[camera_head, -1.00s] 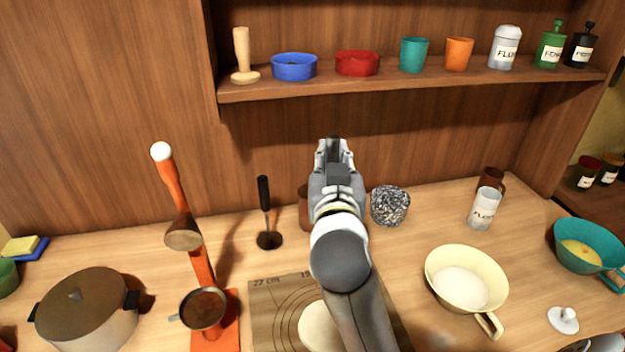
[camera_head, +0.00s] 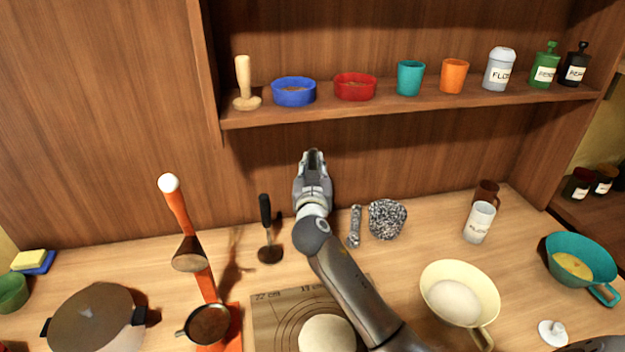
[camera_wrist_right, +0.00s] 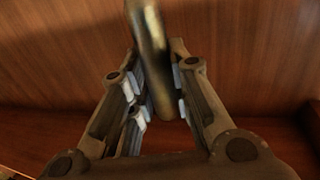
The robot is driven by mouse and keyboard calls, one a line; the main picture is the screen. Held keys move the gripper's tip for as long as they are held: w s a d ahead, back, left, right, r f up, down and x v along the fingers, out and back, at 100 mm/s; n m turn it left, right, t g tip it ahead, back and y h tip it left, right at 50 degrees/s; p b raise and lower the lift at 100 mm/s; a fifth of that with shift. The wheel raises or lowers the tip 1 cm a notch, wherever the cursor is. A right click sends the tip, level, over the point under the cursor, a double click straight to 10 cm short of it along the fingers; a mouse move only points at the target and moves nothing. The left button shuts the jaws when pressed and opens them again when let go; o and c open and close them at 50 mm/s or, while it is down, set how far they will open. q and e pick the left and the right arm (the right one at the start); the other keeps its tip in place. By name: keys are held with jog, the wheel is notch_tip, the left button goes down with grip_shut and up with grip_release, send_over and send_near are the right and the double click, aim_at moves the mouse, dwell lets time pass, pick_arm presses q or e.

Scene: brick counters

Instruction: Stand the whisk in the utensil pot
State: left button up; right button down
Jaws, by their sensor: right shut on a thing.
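My right gripper (camera_head: 312,160) is raised in front of the wooden back panel, below the shelf. In the right wrist view its fingers (camera_wrist_right: 160,92) are shut on a long, shiny, brownish metal bar, apparently the whisk's handle (camera_wrist_right: 150,50). It runs out of the top of that view, so its wires do not show. In the head view the gripper hides the held thing. I cannot make out the utensil pot now; a brown pot-like thing showed beside the arm earlier and my arm seems to cover that place. My left gripper is not in view.
A black-handled tool (camera_head: 265,225) stands left of my arm, near the orange press (camera_head: 205,285). A speckled mortar (camera_head: 387,219) and pestle (camera_head: 354,227) are right of it. A marked board (camera_head: 270,312) and cream bowl (camera_head: 460,295) lie nearer. The shelf (camera_head: 420,107) is above.

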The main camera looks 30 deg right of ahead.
notch_tip(320, 180, down, 4)
jog(key=shift+f, duration=0.1)
jog(key=shift+w+p, duration=0.15)
jog(key=shift+p, duration=0.35)
jog(key=shift+f, duration=0.35)
jog(key=shift+f, duration=0.15)
jog(key=c, duration=1.3)
grip_release()
jog(key=shift+c, duration=0.2)
